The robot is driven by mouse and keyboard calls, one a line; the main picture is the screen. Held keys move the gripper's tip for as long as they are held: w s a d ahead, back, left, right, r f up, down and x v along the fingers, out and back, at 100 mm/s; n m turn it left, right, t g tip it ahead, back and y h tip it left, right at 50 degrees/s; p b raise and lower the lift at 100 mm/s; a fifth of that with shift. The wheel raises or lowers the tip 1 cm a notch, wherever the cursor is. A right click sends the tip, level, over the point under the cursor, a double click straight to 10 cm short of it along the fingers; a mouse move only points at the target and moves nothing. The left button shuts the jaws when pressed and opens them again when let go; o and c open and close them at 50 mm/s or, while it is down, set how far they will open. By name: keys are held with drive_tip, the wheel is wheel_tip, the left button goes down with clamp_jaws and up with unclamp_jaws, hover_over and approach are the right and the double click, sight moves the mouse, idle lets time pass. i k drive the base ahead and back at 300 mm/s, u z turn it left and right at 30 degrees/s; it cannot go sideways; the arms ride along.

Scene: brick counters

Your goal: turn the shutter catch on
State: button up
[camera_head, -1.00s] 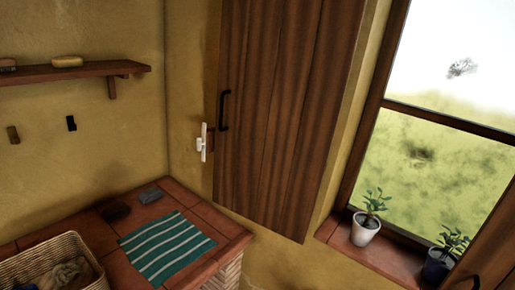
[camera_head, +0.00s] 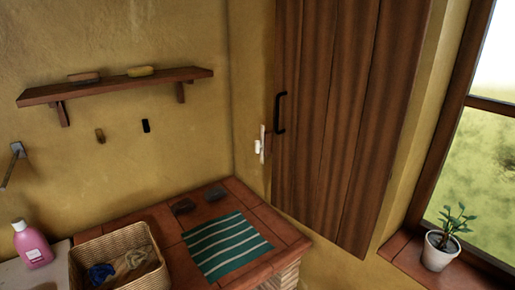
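The shutter catch (camera_head: 259,146) is a small white piece on a pale upright plate, on the yellow wall at the left edge of the wooden shutter. The brown shutter (camera_head: 340,125) hangs open against the wall beside the window and has a black handle (camera_head: 280,113) just right of the catch. The catch is small in the picture, so its exact setting is hard to tell. My gripper is not in view.
A wall shelf (camera_head: 118,87) is at left. A potted plant (camera_head: 441,249) stands on the windowsill at right.

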sight(259, 146)
drive_tip(key=z, duration=0.05)
drive_tip(key=i, duration=1.65)
drive_tip(key=u, duration=0.1)
